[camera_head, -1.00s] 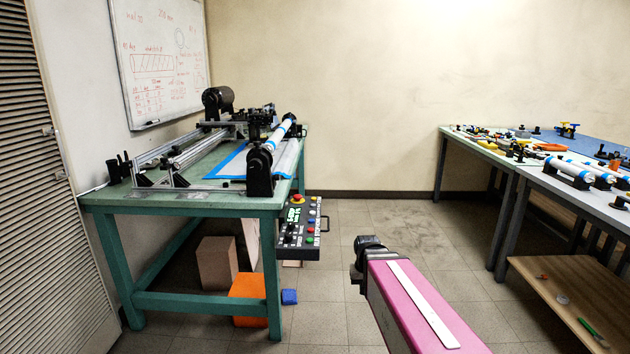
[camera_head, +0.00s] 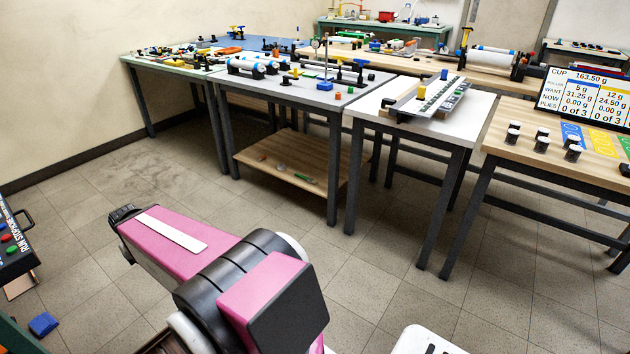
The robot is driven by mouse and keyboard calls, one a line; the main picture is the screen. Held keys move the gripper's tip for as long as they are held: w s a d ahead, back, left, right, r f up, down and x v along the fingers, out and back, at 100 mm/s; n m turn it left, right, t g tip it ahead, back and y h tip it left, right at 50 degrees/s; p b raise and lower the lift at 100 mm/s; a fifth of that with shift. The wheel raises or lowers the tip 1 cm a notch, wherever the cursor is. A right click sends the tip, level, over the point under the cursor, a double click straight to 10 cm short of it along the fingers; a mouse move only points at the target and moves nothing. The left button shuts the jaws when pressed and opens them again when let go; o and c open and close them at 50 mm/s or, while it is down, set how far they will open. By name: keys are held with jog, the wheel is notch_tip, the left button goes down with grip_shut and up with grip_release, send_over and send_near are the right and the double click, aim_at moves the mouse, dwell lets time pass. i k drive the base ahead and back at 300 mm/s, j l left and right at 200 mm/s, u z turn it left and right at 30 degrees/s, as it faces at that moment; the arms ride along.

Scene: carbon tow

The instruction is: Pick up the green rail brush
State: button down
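A small green-handled item (camera_head: 305,178), which looks like the green rail brush, lies on the wooden lower shelf (camera_head: 262,148) under the grey-topped table. It is small in the picture and its bristles cannot be made out. My pink arm reaches across the lower left, and the dark end of it, where my gripper (camera_head: 123,213) is, hangs over bare floor. It is well apart from the shelf. The fingers cannot be made out, nor whether they hold anything.
The grey table (camera_head: 285,90) with rollers and stands is above the shelf, and its legs frame the shelf. A white-topped table (camera_head: 470,122) and a wooden bench (camera_head: 518,117) stand to the right. A control box (camera_head: 14,240) and blue block (camera_head: 43,324) are at left. Tiled floor lies clear between.

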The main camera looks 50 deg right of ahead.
aim_at(311, 180)
jog(key=z, duration=0.4)
jog(key=l+z, duration=0.1)
jog(key=z, duration=0.35)
jog(key=i+z, duration=0.1)
jog(key=z, duration=0.7)
jog(key=i+j+z, duration=0.1)
jog(key=i+z, duration=0.15)
jog(key=i, duration=0.4)
jog(key=u, duration=3.05)
jog(key=z, duration=3.1)
